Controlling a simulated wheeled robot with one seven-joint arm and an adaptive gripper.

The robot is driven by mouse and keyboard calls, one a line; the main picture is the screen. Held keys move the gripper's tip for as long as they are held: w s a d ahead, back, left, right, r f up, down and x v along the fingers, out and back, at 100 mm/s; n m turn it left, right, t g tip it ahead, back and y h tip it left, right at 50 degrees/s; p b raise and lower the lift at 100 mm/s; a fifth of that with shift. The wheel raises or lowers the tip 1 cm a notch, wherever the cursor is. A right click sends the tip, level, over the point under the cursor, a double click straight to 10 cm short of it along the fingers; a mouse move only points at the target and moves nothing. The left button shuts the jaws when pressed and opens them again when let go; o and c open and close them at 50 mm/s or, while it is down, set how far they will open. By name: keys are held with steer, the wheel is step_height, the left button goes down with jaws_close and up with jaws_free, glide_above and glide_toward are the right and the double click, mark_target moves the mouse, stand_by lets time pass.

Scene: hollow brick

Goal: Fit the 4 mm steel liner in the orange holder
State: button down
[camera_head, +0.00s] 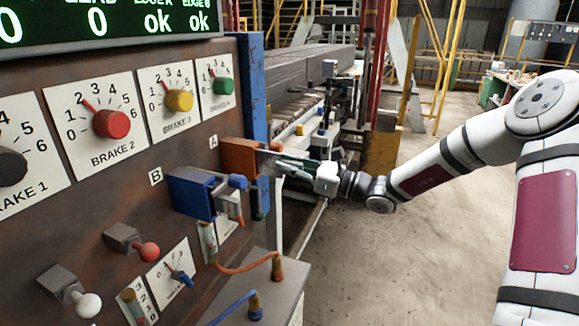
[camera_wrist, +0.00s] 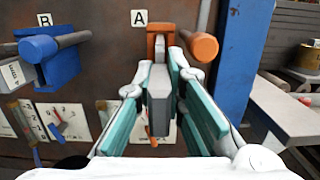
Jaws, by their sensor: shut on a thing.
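The orange holder (camera_head: 238,156) is mounted on the panel by the letter A, right of and above the blue holder. In the wrist view the orange holder (camera_wrist: 157,29) is straight ahead, with an orange knob (camera_wrist: 203,46) at its right. My gripper (camera_head: 282,165) is at the holder's right side in the head view. In the wrist view my gripper (camera_wrist: 160,78) has its teal fingers shut on a grey steel liner (camera_wrist: 158,92). The liner's far end is at the orange holder; whether it is inside or only in front, I cannot tell. Its thickness marking does not show.
The blue holder (camera_head: 192,192) with its blue knob sits at B, left of A. Below are gauges, levers and an orange cable (camera_head: 245,266). A blue post (camera_wrist: 243,55) stands close at the right. Open floor (camera_head: 400,260) lies right of the panel.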

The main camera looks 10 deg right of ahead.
mark_target(267, 161)
steer(key=shift+f+b+x, duration=0.1)
steer(key=shift+b+x, duration=0.1)
steer(key=shift+x, duration=1.3)
steer(key=shift+f+b+x, duration=0.15)
steer(key=shift+b+x, duration=0.05)
steer(key=shift+x, duration=1.25)
stand_by(0.8)
steer(key=c, duration=1.6)
jaws_free()
steer(key=shift+a, duration=0.1)
steer(key=shift+s+d+f, duration=0.15)
steer(key=shift+s+d, duration=0.05)
steer(key=shift+d, duration=0.2)
steer(key=v, duration=1.1)
steer(key=shift+s, duration=0.15)
